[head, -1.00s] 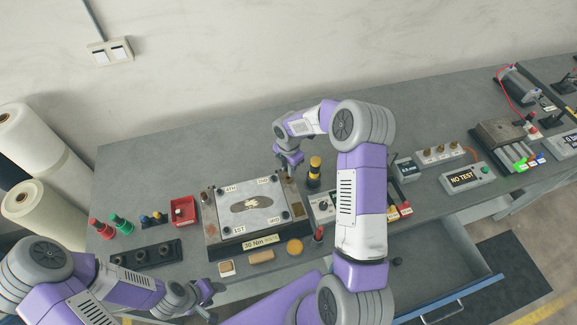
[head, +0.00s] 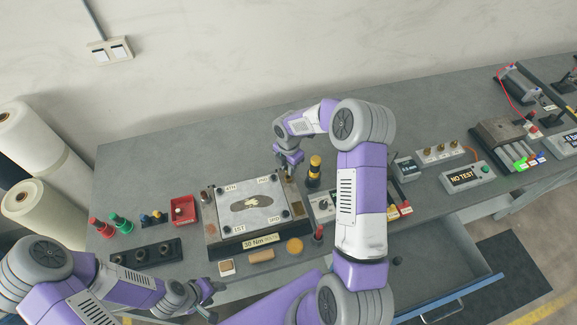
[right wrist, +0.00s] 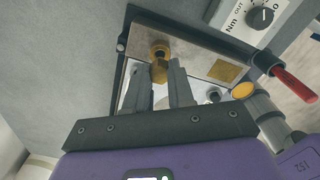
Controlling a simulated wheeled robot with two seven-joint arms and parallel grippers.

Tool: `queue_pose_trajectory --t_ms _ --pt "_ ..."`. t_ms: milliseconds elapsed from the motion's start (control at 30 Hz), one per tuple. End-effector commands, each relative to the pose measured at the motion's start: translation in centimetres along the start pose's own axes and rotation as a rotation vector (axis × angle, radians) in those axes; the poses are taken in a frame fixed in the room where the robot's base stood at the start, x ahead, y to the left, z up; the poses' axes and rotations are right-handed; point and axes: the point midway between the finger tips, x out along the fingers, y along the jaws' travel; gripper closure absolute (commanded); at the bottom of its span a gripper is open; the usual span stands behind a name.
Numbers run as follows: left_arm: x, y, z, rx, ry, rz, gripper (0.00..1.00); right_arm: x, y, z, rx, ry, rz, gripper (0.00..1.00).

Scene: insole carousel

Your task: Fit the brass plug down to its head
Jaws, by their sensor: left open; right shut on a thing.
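The brass plug (right wrist: 159,70) shows in the right wrist view between the fingertips of my right gripper (right wrist: 161,64), which is shut on it. It is at the edge strip of the metal fixture plate. I cannot tell how deep it sits. In the head view my right gripper (head: 288,173) is low at the back right corner of the fixture (head: 212,232), and the plug is too small to make out there. My left gripper (head: 212,299) is open and empty at the front edge of the bench, apart from the fixture.
A black-and-yellow cylinder (head: 314,170) stands just right of my right gripper. A dial box (head: 323,205) and a red-handled tool (head: 318,234) are right of the fixture. A red tray (head: 184,210) is left of it. The bench behind is clear.

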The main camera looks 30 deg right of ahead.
Motion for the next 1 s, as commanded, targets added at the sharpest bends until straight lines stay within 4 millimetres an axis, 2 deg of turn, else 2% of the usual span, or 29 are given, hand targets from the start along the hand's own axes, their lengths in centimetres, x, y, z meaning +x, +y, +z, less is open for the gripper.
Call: queue_pose_trajectory --t_ms 733,1000 --pt "0.13 -0.05 0.00 0.000 0.000 0.000 0.47 0.03 0.01 0.01 0.000 0.000 0.000 1.00" --pt "0.56 -0.21 -0.02 0.000 0.000 0.000 0.47 0.64 0.00 0.01 0.000 0.000 0.000 1.00"
